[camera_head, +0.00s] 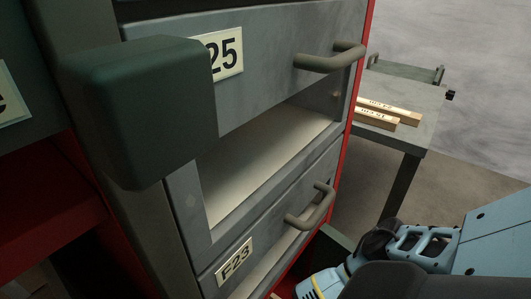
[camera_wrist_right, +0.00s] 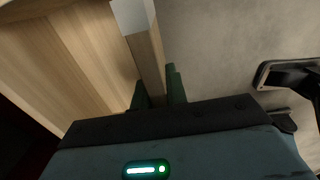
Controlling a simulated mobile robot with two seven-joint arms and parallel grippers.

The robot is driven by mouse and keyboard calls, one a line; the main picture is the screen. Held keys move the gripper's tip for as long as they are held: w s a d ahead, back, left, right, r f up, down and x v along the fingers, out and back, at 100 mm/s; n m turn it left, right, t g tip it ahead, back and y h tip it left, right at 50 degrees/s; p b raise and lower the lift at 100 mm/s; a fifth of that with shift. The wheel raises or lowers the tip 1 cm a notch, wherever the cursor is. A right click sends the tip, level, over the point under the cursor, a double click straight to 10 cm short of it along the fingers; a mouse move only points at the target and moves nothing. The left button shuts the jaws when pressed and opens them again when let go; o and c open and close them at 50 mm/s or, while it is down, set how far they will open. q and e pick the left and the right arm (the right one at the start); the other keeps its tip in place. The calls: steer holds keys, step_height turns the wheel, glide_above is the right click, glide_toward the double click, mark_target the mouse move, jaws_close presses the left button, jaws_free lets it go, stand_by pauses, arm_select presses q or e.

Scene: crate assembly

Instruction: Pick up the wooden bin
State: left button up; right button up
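The wooden bin (camera_wrist_right: 85,60) fills the upper left of the right wrist view, with pale wood grain, an upright wall edge (camera_wrist_right: 149,58) and a light grey corner piece (camera_wrist_right: 133,15). My right gripper (camera_wrist_right: 160,90) has its two dark green fingers on either side of this wall. Both fingers appear to touch the wood, so it looks shut on the wall. The bin cannot be made out in the head view. There my right arm (camera_head: 410,245) reaches in at the lower right, and its fingers are hidden. My left gripper is not in view.
A grey drawer cabinet (camera_head: 275,95) with red edges stands close in front, its handles (camera_head: 330,58) sticking out. A dark green block (camera_head: 140,110) covers part of it. A grey table (camera_head: 420,110) at right holds labelled wooden pieces (camera_head: 385,113). Open floor (camera_head: 460,180) lies beside the table.

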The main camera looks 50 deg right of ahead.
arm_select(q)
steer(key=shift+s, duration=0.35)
arm_select(e)
jaws_close()
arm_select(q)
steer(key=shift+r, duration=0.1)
arm_select(e)
steer(key=shift+r, duration=0.15)
